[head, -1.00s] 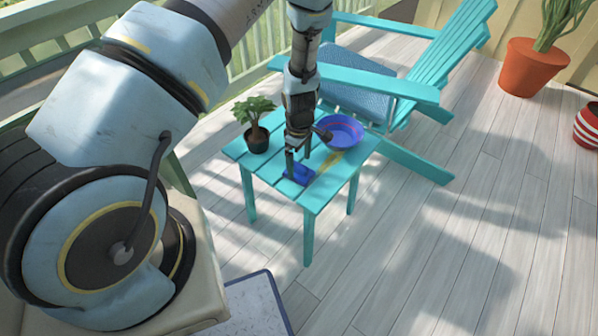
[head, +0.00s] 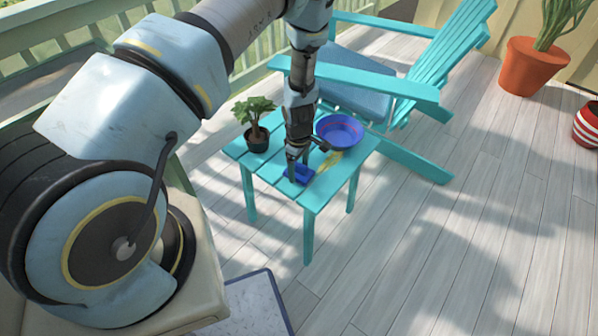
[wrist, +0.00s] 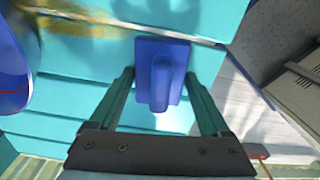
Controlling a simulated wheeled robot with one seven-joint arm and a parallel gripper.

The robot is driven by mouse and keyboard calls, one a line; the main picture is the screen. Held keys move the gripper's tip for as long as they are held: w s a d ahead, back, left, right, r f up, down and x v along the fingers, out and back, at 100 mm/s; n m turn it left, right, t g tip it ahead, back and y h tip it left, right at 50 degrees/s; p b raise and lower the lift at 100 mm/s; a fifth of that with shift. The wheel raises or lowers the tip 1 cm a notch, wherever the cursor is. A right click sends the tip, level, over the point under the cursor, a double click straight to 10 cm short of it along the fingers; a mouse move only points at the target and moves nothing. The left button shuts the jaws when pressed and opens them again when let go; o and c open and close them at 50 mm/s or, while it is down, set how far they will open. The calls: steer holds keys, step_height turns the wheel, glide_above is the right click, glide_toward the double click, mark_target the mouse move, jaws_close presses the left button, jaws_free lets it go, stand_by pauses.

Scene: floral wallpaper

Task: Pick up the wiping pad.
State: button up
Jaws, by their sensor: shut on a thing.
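The blue wiping pad (head: 311,173) is at the near edge of the small turquoise table (head: 318,192). In the wrist view the pad (wrist: 173,58) is a flat blue plate with a raised rounded handle. My gripper (head: 297,175) points down at the pad and is shut on it. In the wrist view the fingers of my gripper (wrist: 160,80) lie on either side of the pad. I cannot tell whether the pad is clear of the tabletop.
A blue bowl (head: 339,132) and a potted plant (head: 257,139) stand on the table. A yellow smear (head: 329,162) lies beside the bowl. A turquoise chair (head: 440,62) stands behind.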

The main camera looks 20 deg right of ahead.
mark_target(299, 164)
steer(key=c, duration=0.4)
step_height(299, 164, up, 10)
steer(key=shift+r+b, duration=0.1)
steer(key=shift+b, duration=0.3)
